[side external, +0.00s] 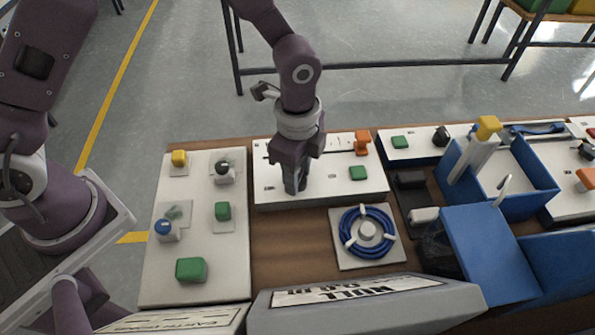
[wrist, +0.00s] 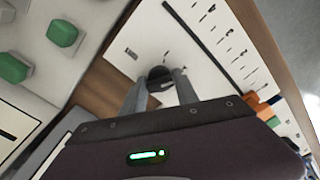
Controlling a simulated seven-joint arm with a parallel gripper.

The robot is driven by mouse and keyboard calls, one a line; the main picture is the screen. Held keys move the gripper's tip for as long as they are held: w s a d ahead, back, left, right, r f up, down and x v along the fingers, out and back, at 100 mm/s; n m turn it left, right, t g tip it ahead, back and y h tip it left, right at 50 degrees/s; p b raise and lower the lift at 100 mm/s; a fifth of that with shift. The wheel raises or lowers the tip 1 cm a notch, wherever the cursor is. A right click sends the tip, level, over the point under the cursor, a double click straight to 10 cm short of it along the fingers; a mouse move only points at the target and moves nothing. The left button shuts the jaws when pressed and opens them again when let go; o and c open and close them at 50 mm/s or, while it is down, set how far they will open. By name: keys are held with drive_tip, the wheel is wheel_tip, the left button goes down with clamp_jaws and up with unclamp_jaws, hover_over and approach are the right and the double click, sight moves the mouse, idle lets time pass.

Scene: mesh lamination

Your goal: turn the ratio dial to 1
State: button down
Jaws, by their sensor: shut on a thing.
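The ratio dial (wrist: 157,74) is a dark round knob on a white panel (wrist: 185,35) with small printed marks; it shows in the wrist view between my fingertips. My gripper (wrist: 160,80) is shut on the dial, with one finger on each side of it. In the side external view my gripper (side external: 295,187) points down at the left front part of the middle white panel (side external: 325,192), and its fingers hide the dial. The printed marks are too small to read, so I cannot tell where the dial is set.
On the middle panel stand an orange lever (side external: 362,142) and a green button (side external: 358,173). The left panel (side external: 160,275) carries several knobs and buttons. A blue cable coil (side external: 352,245) lies in front, and a blue open box (side external: 530,205) stands at right.

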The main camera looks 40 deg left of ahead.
drive_tip(key=n, duration=0.5)
drive_tip(key=shift+n, duration=0.4)
drive_tip(key=n, duration=0.5)
drive_tip(key=shift+n, duration=0.3)
drive_tip(key=c, duration=1)
unclamp_jaws()
drive_tip(key=shift+o, duration=0.2)
drive_tip(key=shift+r, duration=0.1)
